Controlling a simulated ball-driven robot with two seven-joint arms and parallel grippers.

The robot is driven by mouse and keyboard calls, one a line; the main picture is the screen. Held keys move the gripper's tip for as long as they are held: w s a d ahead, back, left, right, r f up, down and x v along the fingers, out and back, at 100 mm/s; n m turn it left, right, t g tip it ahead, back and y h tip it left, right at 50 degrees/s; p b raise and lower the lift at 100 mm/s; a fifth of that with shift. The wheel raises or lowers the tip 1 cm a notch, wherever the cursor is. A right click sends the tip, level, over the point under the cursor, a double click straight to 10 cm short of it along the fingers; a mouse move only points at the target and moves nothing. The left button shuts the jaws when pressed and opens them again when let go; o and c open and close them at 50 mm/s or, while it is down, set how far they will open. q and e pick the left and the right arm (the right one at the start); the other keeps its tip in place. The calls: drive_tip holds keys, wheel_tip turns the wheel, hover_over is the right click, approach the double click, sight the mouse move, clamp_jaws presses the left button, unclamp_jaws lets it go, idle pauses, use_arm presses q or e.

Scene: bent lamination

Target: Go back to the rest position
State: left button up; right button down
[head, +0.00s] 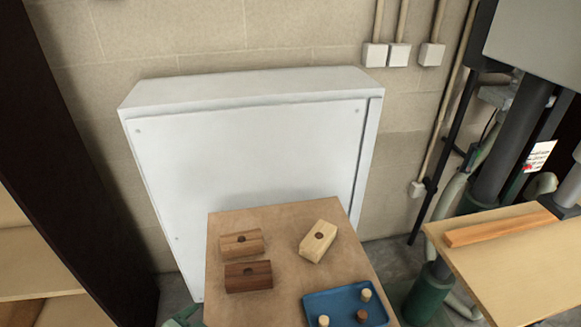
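Neither of my grippers shows in the head view. On a brown wooden table (290,224) lie a light-brown wooden block (232,249), a dark-brown block (238,281) just in front of it, and a pale block (327,232) to the right, turned at an angle. Each block has a dark round mark or hole on its top. A blue tray (335,300) at the table's front right holds two pale pegs (366,294) and a brown peg (361,316). The tray's front is cut off by the picture edge.
A white metal cabinet (250,150) stands behind the table against the wall. At the right is a workbench (510,265) with a wooden strip (496,231) and grey and green machinery. Dark-sided shelving (75,170) stands at the left. The table's middle is clear.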

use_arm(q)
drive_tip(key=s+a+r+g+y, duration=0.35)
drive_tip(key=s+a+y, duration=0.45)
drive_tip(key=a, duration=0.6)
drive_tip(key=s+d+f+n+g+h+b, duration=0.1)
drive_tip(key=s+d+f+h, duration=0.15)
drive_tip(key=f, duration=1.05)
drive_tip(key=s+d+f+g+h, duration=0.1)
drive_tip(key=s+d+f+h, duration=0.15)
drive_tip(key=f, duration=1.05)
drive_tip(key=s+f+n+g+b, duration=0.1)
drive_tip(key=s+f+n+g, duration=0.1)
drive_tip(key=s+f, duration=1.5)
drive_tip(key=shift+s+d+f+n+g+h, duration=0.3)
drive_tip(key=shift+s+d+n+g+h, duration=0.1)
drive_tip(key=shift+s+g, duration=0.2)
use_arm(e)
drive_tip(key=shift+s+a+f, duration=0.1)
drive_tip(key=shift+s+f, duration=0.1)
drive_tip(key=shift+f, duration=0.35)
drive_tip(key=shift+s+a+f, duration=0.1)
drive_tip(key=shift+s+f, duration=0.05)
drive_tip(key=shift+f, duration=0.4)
